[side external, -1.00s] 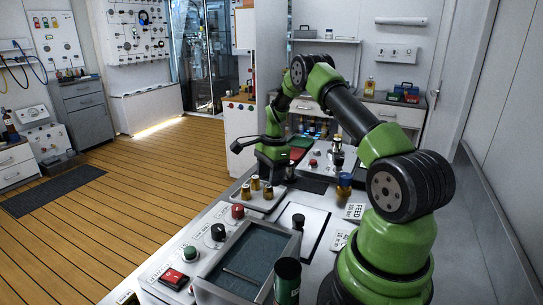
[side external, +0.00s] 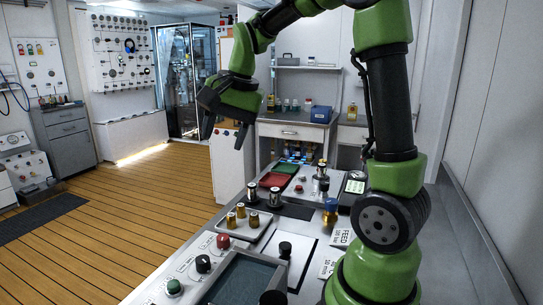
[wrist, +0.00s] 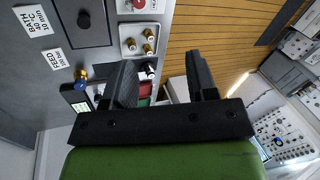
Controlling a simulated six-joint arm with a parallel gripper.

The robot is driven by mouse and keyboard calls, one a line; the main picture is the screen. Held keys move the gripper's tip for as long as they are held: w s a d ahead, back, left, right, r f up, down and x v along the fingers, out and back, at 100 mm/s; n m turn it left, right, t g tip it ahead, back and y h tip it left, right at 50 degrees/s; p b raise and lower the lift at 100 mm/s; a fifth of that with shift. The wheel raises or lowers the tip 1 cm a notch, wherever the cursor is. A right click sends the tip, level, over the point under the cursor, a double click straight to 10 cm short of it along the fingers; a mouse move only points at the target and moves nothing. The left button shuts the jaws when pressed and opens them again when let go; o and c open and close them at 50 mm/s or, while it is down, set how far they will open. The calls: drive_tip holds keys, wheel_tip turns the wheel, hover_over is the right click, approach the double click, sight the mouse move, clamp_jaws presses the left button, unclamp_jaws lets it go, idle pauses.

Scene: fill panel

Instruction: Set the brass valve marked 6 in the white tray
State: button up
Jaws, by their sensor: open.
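Three brass valves (side external: 241,210) stand in the small white tray (side external: 262,231) near the middle of the bench. They also show in the wrist view (wrist: 149,32), in the white tray (wrist: 125,29) there. Any numbers on them are too small to read, so I cannot tell which is marked 6. My gripper (side external: 224,130) is open and empty, high above the bench and apart from the valves. In the wrist view its two fingers (wrist: 160,75) are spread with nothing between them.
Two dark-based metal pieces (side external: 263,195) stand behind the white tray. Red (side external: 272,180) and green (side external: 287,168) trays lie farther back. A brass and blue fitting (side external: 330,211) stands at the right. Knobs (side external: 203,263) and a dark-floored bin (side external: 244,280) are nearer.

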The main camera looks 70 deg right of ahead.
drive_tip(key=s+a+r+n+t+y, duration=0.1)
drive_tip(key=s+a+n+t, duration=0.2)
drive_tip(key=s+a+n, duration=0.7)
drive_tip(key=s+a, duration=0.2)
drive_tip(key=s, duration=0.2)
drive_tip(key=shift+r+t+y, duration=0.3)
